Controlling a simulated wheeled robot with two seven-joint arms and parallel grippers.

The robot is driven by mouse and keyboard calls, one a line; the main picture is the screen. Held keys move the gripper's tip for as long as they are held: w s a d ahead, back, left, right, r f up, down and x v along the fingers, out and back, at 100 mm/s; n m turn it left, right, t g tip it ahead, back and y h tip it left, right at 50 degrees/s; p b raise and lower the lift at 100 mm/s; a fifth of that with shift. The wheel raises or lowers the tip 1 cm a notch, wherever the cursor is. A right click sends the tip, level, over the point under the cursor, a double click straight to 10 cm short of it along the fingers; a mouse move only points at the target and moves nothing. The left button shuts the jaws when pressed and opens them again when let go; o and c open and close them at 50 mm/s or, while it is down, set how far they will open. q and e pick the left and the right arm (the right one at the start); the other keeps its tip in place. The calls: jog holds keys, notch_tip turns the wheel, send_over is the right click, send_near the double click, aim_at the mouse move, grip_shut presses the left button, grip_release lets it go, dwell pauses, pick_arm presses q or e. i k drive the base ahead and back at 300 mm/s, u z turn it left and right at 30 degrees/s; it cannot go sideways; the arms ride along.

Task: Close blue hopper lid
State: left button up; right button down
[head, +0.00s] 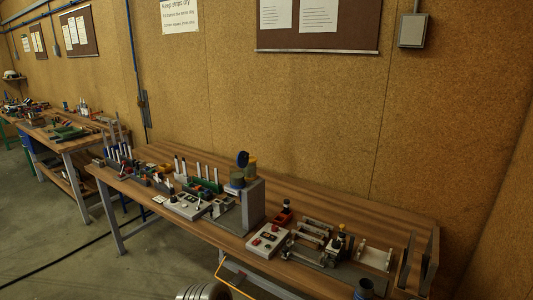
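The blue lid (242,159) is a small round disc. It stands raised and upright above a small olive-grey cup-like hopper (237,180), so the lid looks open. The hopper sits at the top of a grey upright block (254,205) near the middle of the long workbench. A tan round part (250,170) sits just behind the hopper. The lid's hinge is too small to make out. Neither of my grippers can be seen in the head view.
The wooden workbench (340,212) carries a white panel with red buttons (267,240), another grey-white panel (187,206) and rows of upright rods at left. Metal fixtures (313,235) stand at right. The bench's rear strip is clear.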

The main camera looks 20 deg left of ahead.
aim_at(242, 157)
jog(key=i, duration=0.5)
jog(key=u, duration=0.7)
